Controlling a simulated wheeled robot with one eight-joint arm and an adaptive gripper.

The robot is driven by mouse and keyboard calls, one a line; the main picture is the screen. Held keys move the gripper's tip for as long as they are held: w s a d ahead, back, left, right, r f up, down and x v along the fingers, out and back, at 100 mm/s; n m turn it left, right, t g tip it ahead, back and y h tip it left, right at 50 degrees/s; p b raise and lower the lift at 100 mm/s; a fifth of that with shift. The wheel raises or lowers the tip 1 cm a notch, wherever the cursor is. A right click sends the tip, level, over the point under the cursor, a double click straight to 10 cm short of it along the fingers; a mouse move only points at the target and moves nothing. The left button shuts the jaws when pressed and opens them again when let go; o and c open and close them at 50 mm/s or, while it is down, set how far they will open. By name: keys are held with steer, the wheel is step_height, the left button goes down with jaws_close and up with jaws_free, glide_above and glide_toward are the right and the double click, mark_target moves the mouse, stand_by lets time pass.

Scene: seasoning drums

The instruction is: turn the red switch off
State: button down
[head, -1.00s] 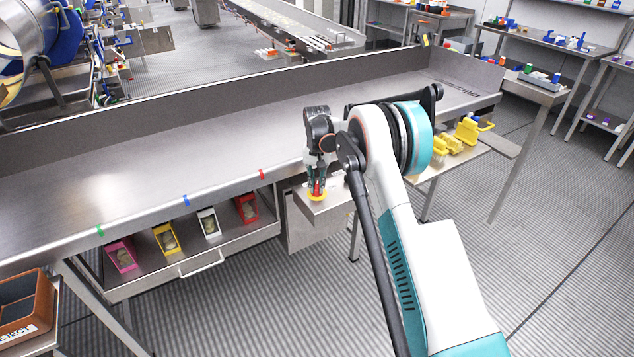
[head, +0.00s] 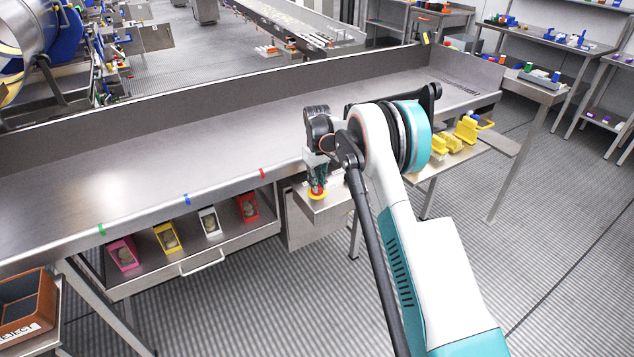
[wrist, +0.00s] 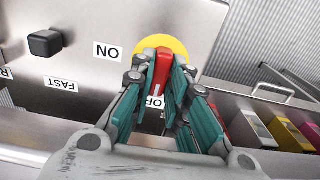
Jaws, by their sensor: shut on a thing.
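The red switch (wrist: 163,68) has a red handle on a round yellow plate (wrist: 178,46), on top of a steel control box. In the wrist view an "ON" label (wrist: 108,51) is left of the plate, and a partly hidden "OFF" label (wrist: 155,102) lies below it, between my fingers. The switch also shows in the head view (head: 318,193), below my gripper (head: 319,182). In the wrist view my gripper (wrist: 162,82) is shut on the red handle, one teal finger on each side. The handle points down the picture toward the "OFF" label.
A black knob (wrist: 45,43) with a "FAST" label (wrist: 61,85) sits left of the switch on the same box. A long steel table (head: 140,170) stands behind it. Pink, yellow, white and red bins (head: 246,207) stand on the shelf below.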

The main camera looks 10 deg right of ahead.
stand_by(0.4)
steer(key=c, duration=1.6)
jaws_free()
steer(key=shift+o, duration=0.2)
steer(key=shift+r, duration=0.1)
step_height(320, 180, up, 12)
